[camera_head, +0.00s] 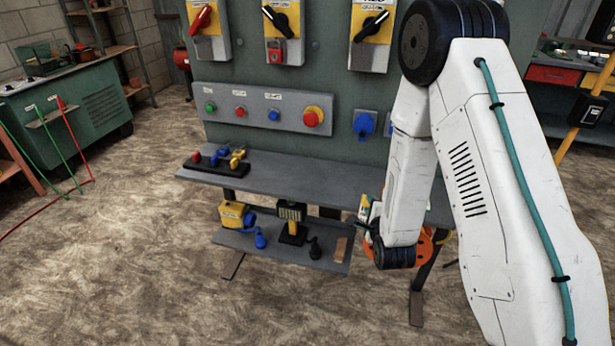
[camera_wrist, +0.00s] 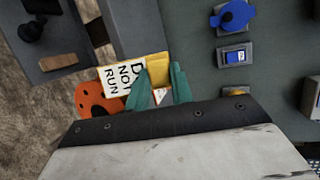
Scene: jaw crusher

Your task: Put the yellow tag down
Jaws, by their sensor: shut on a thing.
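The yellow tag (camera_wrist: 157,62) has a white face reading "DO NOT RUN" and a yellow end. In the wrist view, my gripper (camera_wrist: 160,88) has its two teal fingers at the yellow end, shut on the tag. The white part sticks out to the left, over an orange piece with dark holes (camera_wrist: 90,101). I cannot tell whether the tag touches that piece or the shelf. In the head view my arm hides most of the gripper, and the orange piece (camera_head: 427,247) shows behind the wrist.
A grey shelf (camera_head: 300,180) runs along the control panel (camera_head: 345,125), with a dark rack of small padlocks (camera_head: 215,160) at its left. The shelf's middle is clear. A lower shelf (camera_head: 275,248) holds a yellow box (camera_head: 233,215) and a dark-headed device (camera_head: 292,215).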

